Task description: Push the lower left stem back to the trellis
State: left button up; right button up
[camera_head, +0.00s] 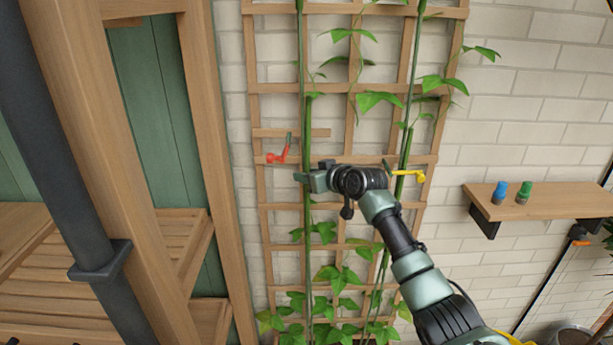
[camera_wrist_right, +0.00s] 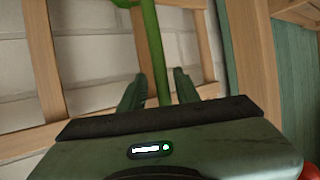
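The wooden trellis (camera_head: 345,89) stands against the brick wall, with a left stem (camera_head: 308,235) and a right stem (camera_head: 404,150) running up it. My right gripper (camera_head: 305,177) is at the left stem at mid-height of the trellis. In the right wrist view the green stem (camera_wrist_right: 152,45) runs between the two open fingers (camera_wrist_right: 158,88), with a gap visible on both sides. I cannot tell how far the stem stands off the trellis slats. A red clip (camera_head: 278,156) sits left of the left stem, and a yellow clip (camera_head: 408,173) is at the right stem. My left gripper is not in view.
A wooden shelf (camera_head: 540,203) on the right wall carries a blue item (camera_head: 499,192) and a green item (camera_head: 524,192). A wooden frame (camera_head: 215,150) and slatted bench (camera_head: 45,260) stand at the left. Leaves (camera_head: 325,275) crowd the lower trellis.

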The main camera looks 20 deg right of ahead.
jog(key=shift+f, duration=0.15)
jog(key=shift+s, duration=0.2)
jog(key=b+v, duration=0.2)
jog(key=v, duration=0.5)
jog(key=shift+d+r, duration=0.2)
jog(key=shift+s, duration=0.1)
